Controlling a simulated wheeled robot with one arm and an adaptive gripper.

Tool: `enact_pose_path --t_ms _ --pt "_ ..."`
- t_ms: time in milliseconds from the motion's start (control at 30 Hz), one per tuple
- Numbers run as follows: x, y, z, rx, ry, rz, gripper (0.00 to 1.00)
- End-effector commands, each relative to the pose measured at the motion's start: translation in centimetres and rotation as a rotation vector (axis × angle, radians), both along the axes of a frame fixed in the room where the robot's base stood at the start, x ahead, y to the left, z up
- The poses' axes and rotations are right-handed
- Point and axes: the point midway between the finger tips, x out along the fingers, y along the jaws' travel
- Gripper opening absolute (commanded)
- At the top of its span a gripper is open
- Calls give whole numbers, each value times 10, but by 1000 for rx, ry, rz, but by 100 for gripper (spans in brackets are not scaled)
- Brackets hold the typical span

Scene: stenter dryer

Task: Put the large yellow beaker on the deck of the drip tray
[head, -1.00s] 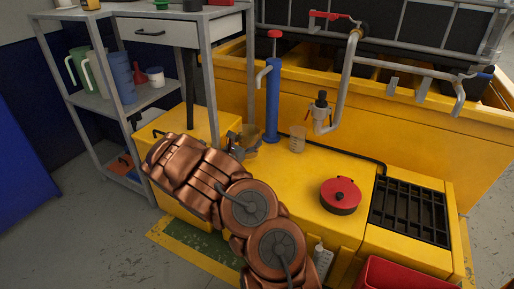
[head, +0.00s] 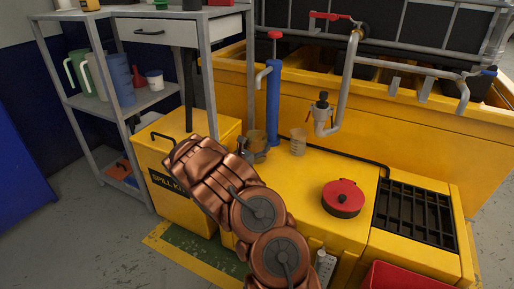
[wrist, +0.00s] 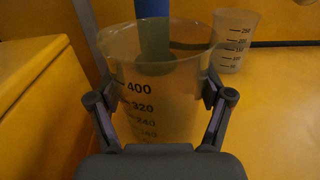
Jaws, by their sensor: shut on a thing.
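The large yellow beaker (wrist: 160,100) is a translucent, yellowish cup with dark marks up to 400. In the wrist view it stands upright between the fingers of my gripper (wrist: 160,112), which is shut on its sides. In the head view the beaker (head: 258,136) shows small beside the blue pump, with my gripper (head: 250,151) at its front left. Its base is hidden, so I cannot tell if it touches the yellow surface. The black grating in a yellow frame at the right looks like the drip tray (head: 456,235); its deck (head: 415,214) is bare.
A smaller clear beaker (head: 298,142) stands right of the blue pump (head: 272,100); it also shows in the wrist view (wrist: 233,42). A red round can (head: 342,198) sits between it and the grating. A bent pipe with a valve (head: 321,115) hangs behind.

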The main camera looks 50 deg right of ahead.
Motion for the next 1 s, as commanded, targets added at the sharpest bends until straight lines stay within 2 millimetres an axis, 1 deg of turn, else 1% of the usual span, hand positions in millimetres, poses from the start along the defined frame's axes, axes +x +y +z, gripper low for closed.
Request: enact_pose_path --t_ms 167,200,367,400,667,800,867,1000 --pt "0 0 -3 0 0 -1 44" --pt "0 0 -3 0 0 -1 82" --pt "0 0 -3 1 0 -1 99" --pt "0 0 -3 1 0 -1 100" --pt "0 0 -3 1 0 0 100" --pt "0 0 1 1 0 0 100" --pt "0 7 1 2 1 2 100" --pt "-4 28 3 0 4 4 100"
